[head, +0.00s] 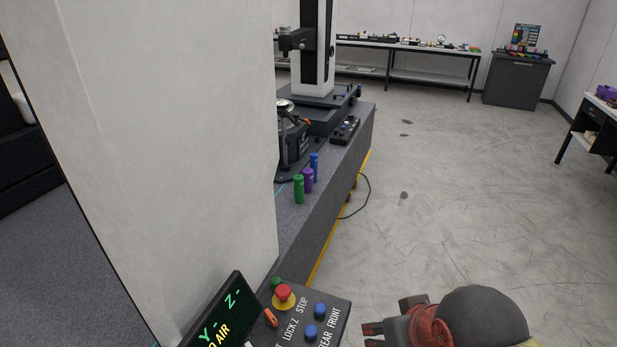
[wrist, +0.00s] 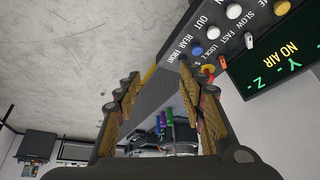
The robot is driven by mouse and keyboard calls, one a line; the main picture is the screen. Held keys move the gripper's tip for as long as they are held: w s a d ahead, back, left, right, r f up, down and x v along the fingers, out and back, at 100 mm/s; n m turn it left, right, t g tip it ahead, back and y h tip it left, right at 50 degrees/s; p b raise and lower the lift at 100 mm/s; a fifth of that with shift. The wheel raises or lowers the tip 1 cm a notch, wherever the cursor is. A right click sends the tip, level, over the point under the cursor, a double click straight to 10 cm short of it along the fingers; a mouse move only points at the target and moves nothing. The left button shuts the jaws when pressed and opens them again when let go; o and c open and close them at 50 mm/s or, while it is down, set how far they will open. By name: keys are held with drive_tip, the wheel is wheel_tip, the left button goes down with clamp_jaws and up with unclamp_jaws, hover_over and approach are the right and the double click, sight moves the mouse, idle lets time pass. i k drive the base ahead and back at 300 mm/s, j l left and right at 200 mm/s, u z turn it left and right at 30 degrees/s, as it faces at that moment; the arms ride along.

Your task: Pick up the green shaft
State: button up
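The green shaft (head: 298,188) is a short upright cylinder on the granite bed (head: 318,206), close to the white column. It is the nearest of a small group with a purple shaft (head: 308,180) and a blue shaft (head: 314,162). In the wrist view the green shaft (wrist: 169,117) shows small and distant between my fingers. My gripper (head: 387,315) is at the lower right of the head view, well short of the shafts and off the bed's side. In the wrist view my gripper (wrist: 159,75) has its fingers spread wide with nothing between them.
A white column (head: 170,140) blocks the left. A control panel (head: 318,310) with a red stop button stands in front, near my gripper. Behind the shafts are a dark instrument (head: 293,140) and a small control box (head: 345,130). A cable (head: 366,195) hangs beside the bed. The floor at right is open.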

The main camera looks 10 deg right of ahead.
sight(298, 179)
drive_tip(key=i+l, duration=0.15)
drive_tip(key=l, duration=0.2)
drive_tip(key=i+l, duration=0.2)
drive_tip(key=l, duration=0.15)
drive_tip(key=i+l, duration=0.15)
drive_tip(key=l, duration=0.2)
drive_tip(key=i+l+u, duration=0.1)
drive_tip(key=l, duration=0.25)
drive_tip(key=i+l, duration=0.25)
drive_tip(key=i+u, duration=0.15)
drive_tip(key=i, duration=1.05)
drive_tip(key=i+j, duration=0.5)
